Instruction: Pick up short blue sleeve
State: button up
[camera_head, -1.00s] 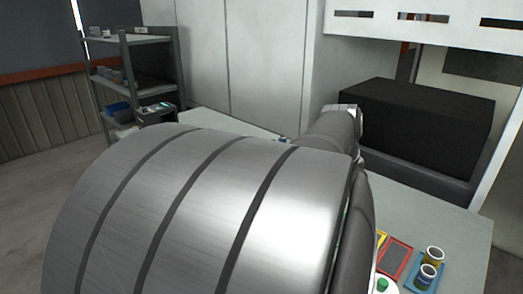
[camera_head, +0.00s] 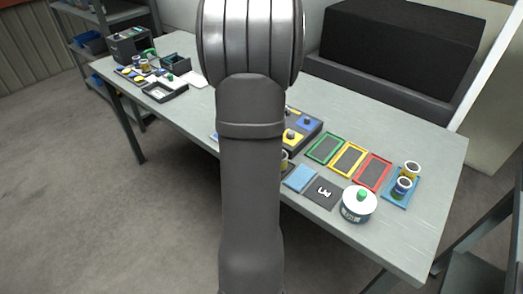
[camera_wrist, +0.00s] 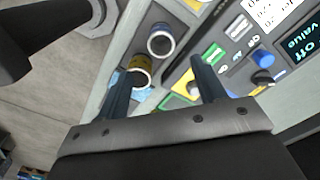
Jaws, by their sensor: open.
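A sleeve with a blue body and pale rim (camera_head: 403,187) stands upright on a blue tray (camera_head: 397,203) at the right of the table in the head view. My gripper (camera_wrist: 160,67) is open and empty in the wrist view, its two dark fingers apart above the table. A yellow-brown sleeve (camera_wrist: 141,66) is by the left fingertip. In the head view my arm hides the gripper.
A yellow-banded sleeve (camera_head: 411,168) stands beside the blue one. Green (camera_head: 324,149), yellow (camera_head: 347,160) and red (camera_head: 373,173) trays lie to its left. A white round container with a green knob (camera_head: 358,205) is near the front edge. A control panel (camera_wrist: 250,50) is right of my fingers.

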notch_tip(320, 180, down, 10)
jog(key=shift+w+f, duration=0.1)
jog(key=c, duration=1.2)
